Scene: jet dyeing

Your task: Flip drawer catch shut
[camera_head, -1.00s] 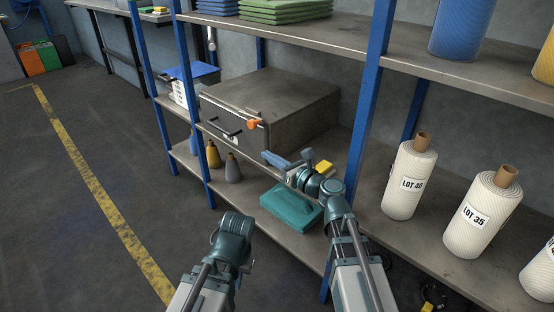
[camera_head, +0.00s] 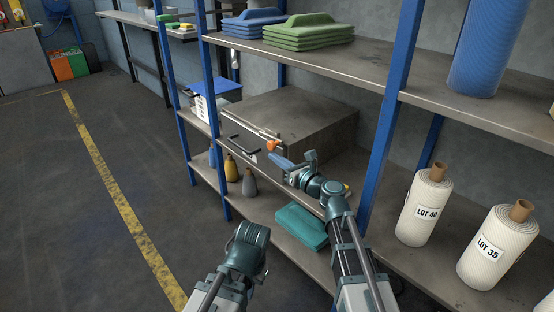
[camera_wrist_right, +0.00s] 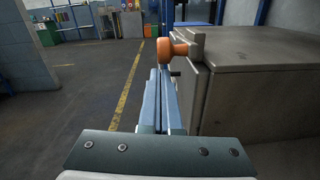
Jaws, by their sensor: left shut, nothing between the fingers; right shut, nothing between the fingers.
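The grey metal drawer unit (camera_head: 318,124) sits on the middle shelf, its front facing left with a black handle (camera_head: 243,143). Its orange catch knob (camera_head: 272,146) is at the near upper corner of the front. In the right wrist view the orange knob (camera_wrist_right: 170,50) sticks out left of the cabinet corner, just beyond my fingertips. My right gripper (camera_head: 274,160) is shut and empty, its blue fingers just below the knob; I cannot tell whether they touch. In the wrist view its fingers (camera_wrist_right: 161,80) are together. My left gripper (camera_head: 250,240) is low in front of the shelves, shut, fingers hidden.
Blue shelf posts (camera_head: 390,115) stand right of the drawer unit and at its left. A teal folded item (camera_head: 301,227) and bottles (camera_head: 248,182) are on the lower shelf. White rolls (camera_head: 425,207) stand at right. The floor at left is clear.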

